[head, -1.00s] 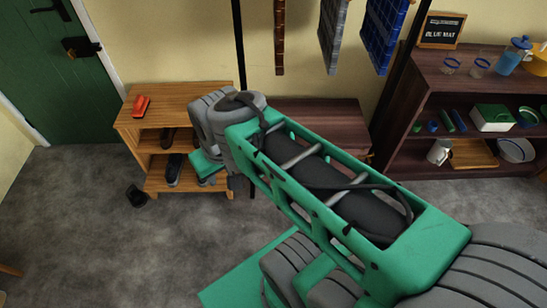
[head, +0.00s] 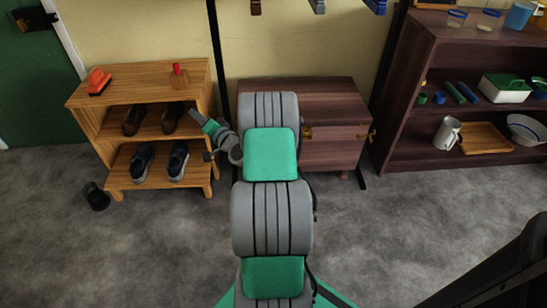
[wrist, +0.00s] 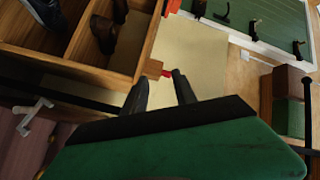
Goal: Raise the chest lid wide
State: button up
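The chest (head: 330,95) is a dark reddish-brown wooden box against the back wall in the head view. Its lid looks down, and brass-coloured fittings show on its front. My arm covers the chest's left part. My gripper (head: 195,115) is left of the chest, in front of the shoe rack, and apart from the chest. In the wrist view my gripper (wrist: 160,80) has its two dark fingers apart with nothing between them. A reddish-brown surface with a grey handle-like part, at the lower left there, seems to be the chest (wrist: 20,150).
A wooden shoe rack (head: 142,83) with several shoes stands left of the chest. Black poles (head: 217,60) rise on both sides of the chest. A dark shelf (head: 405,110) with dishes stands at the right. Grey floor in front is mostly clear.

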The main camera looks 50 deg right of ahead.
jog(key=s+d+f+m+g+h+b, duration=0.4)
jog(key=s+d+f+m+h+b, duration=0.3)
jog(key=s+d+f+m+h, duration=0.85)
jog(key=w+d+y+p, duration=0.1)
jog(key=d+p, duration=0.1)
jog(key=d, duration=0.1)
jog(key=d+f+n+y+p, duration=0.1)
jog(key=d+p, duration=0.2)
jog(key=w+d+y+p, duration=0.1)
jog(key=d+p, duration=0.2)
jog(key=shift+w+f+n, duration=0.2)
jog(key=shift+w+n, duration=0.1)
jog(key=shift+n, duration=0.05)
grip_shut()
